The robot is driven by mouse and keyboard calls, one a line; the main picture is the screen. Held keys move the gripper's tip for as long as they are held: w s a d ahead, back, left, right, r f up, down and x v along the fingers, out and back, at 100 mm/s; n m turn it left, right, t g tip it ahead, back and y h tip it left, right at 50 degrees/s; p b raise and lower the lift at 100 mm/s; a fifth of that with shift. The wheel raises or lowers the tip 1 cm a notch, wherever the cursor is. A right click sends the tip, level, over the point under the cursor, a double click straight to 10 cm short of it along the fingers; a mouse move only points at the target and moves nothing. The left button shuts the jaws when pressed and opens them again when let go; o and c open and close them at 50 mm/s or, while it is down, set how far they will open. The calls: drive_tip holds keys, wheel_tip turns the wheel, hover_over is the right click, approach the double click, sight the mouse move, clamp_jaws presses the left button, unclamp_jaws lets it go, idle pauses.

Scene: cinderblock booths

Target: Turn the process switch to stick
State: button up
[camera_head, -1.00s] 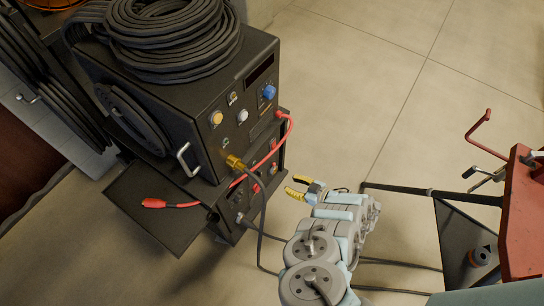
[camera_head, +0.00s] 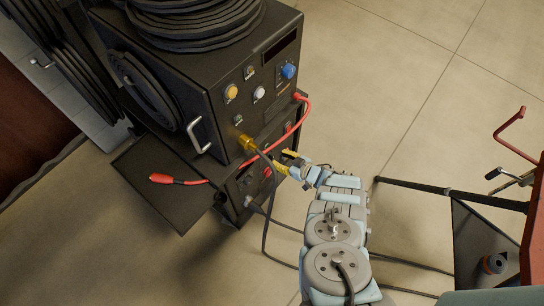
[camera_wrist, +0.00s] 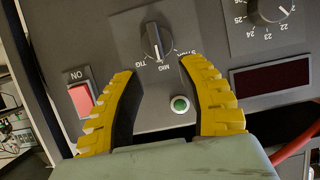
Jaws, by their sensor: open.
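The process switch (camera_wrist: 156,40) is a dark round knob on a grey plate in the wrist view. Its white pointer line faces down in the picture, at the MIG label; TIG is to the left and STICK to the right, partly covered by a finger. My gripper (camera_wrist: 158,72) is open, with one yellow-ridged finger on each side below the knob. Nothing is between the fingers, and they look apart from the knob. In the head view my gripper (camera_head: 287,162) is close to the front of the lower black unit (camera_head: 238,193); the switch cannot be made out there.
A red ON rocker (camera_wrist: 83,98), a green button (camera_wrist: 180,104), a numbered dial (camera_wrist: 268,8) and a dark display (camera_wrist: 271,79) surround the switch. A red cable (camera_head: 285,140) and brass connector (camera_head: 247,143) are near my gripper. A red cart (camera_head: 535,225) stands at right.

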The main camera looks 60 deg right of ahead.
sight(273, 156)
drive_tip(key=shift+b+x, duration=0.9)
drive_tip(key=shift+x, duration=1.55)
clamp_jaws()
